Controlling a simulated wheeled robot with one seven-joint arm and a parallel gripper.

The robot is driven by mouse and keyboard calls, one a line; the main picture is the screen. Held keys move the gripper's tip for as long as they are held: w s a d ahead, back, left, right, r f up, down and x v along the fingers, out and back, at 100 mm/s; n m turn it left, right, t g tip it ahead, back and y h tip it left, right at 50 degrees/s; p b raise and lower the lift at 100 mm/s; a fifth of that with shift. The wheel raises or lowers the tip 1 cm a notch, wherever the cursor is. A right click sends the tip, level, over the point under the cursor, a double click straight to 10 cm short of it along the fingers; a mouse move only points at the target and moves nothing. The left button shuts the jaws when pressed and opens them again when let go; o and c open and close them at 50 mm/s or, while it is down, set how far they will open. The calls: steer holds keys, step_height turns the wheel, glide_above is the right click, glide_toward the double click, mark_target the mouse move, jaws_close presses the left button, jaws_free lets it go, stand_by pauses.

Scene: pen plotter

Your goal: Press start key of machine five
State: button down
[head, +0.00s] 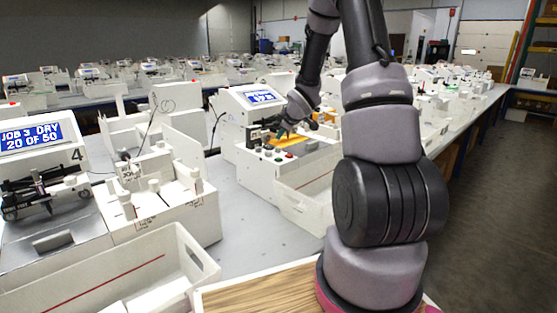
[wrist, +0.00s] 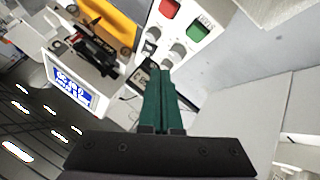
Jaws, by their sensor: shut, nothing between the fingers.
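In the head view a white plotter (head: 245,128) with a lit blue screen (head: 260,97) stands right of the machine marked 4; its own number is not readable. Small keys (head: 268,147) sit on its front panel. My gripper (head: 284,133) is over this machine, partly hidden by my arm. In the wrist view a green key (wrist: 197,31) lies beside a small label, with a red key (wrist: 169,8) to its left. My gripper's green fingers (wrist: 155,72) are together and empty, their tips below the keys in the picture, near grey knobs (wrist: 176,53). Contact with the panel cannot be told.
Machine 4 (head: 75,155) stands at left with a screen reading "JOB 3 DRY 20 OF 50". A white open bin (head: 305,200) sits in front of the plotter. Another bin (head: 110,280) is at lower left. A yellow-orange bed (wrist: 108,18) and the screen (wrist: 72,88) show in the wrist view.

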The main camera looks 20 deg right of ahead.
mark_target(281, 159)
steer(key=shift+f, duration=3.05)
steer(key=shift+f, duration=0.1)
steer(key=shift+f, duration=0.3)
steer(key=shift+f, duration=0.45)
steer(key=shift+r, duration=0.85)
steer(key=shift+r, duration=2.55)
